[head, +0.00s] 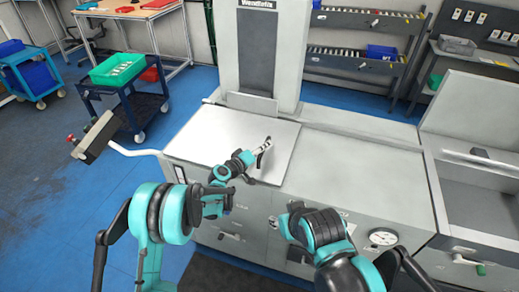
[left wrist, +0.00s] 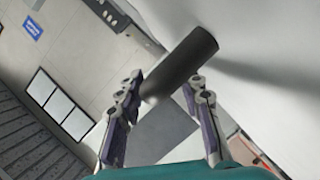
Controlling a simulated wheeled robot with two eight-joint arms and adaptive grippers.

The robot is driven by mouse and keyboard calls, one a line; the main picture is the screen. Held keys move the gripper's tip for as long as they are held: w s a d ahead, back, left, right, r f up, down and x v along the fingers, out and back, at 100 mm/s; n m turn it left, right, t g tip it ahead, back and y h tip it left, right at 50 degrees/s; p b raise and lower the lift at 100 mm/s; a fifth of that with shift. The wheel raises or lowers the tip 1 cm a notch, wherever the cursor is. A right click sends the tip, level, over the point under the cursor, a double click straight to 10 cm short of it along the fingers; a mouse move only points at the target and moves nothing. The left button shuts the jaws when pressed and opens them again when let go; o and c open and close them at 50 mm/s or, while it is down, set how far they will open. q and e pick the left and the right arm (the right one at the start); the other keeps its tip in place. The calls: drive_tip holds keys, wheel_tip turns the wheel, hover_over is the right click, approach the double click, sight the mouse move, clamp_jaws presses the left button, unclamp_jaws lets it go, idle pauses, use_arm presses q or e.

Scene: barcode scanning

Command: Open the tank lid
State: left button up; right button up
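The machine's top has a bright flat metal panel (head: 215,135), which looks like the tank lid; it lies flat. My left gripper (head: 264,150) is over this panel, near its right side. In the left wrist view, the two fingers of my left gripper (left wrist: 165,105) are apart. A dark cylindrical handle (left wrist: 188,62) slants just beyond and between the fingertips; I cannot tell whether they touch it.
A column (head: 258,45) rises behind the panel. A greyer top section (head: 355,165) lies to the right, with a pressure gauge (head: 383,237) on the front below it. A sink-like basin (head: 485,205) stands at far right. A control box (head: 97,137) juts out at left.

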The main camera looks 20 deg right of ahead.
use_arm(q)
drive_tip(key=shift+w+d, duration=0.1)
drive_tip(key=shift+d, duration=0.1)
clamp_jaws()
